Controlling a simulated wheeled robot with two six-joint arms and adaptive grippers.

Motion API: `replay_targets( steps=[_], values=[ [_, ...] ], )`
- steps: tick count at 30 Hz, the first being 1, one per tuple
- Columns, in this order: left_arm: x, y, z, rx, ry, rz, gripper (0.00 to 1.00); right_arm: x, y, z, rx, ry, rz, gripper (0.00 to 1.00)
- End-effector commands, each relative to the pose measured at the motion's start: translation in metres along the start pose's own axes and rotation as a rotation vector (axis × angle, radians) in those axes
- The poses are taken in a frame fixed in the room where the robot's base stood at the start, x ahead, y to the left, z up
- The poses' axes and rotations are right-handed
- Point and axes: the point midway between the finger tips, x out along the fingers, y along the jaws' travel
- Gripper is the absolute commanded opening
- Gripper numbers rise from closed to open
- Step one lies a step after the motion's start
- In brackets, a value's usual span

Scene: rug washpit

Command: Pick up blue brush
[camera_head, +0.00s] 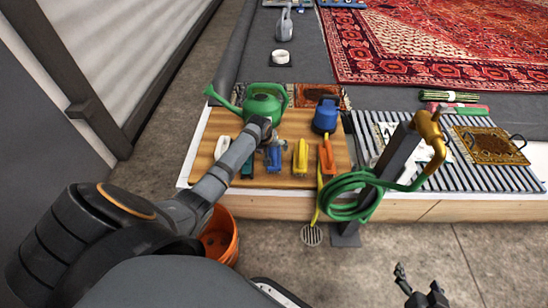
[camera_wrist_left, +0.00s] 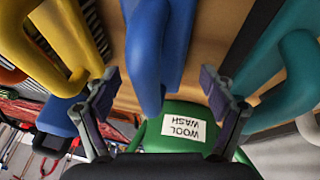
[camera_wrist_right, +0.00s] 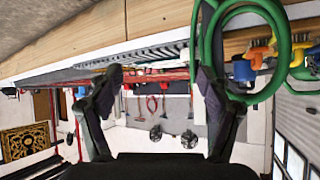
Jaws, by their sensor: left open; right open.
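The blue brush (camera_head: 274,158) lies on the wooden board in a row of coloured brushes. My left gripper (camera_head: 266,141) is over the board at the brush. In the left wrist view the blue brush (camera_wrist_left: 155,45) runs between the two spread fingers of my left gripper (camera_wrist_left: 158,85), with gaps on both sides. My left gripper is open and holds nothing. My right gripper (camera_head: 419,282) is open and empty above the concrete floor, away from the board; its spread fingers also show in the right wrist view (camera_wrist_right: 160,80).
A yellow brush (camera_head: 301,158) and an orange one (camera_head: 327,160) lie to the right, a teal one (camera_head: 240,166) to the left. A green watering can (camera_head: 263,103) and a blue jug (camera_head: 326,117) stand behind. A hose post (camera_head: 398,152) rises at right; an orange bucket (camera_head: 222,240) stands below.

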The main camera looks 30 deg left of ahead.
Motion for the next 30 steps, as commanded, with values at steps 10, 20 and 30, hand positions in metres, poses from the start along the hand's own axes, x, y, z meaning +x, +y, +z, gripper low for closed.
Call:
replay_targets(
  steps=[10,20,30],
  values=[
    [0.015,0.0,0.001,0.001,0.0,0.0,0.83,-0.006,0.003,-0.088,-0.029,0.337,0.015,0.78],
    [0.023,0.001,0.001,0.001,0.0,0.0,0.83,-0.024,0.002,-0.141,-0.047,0.547,0.02,0.78],
    [0.023,0.0,0.001,0.001,0.0,0.0,0.69,-0.025,0.002,-0.142,-0.047,0.552,0.02,0.78]
  ],
)
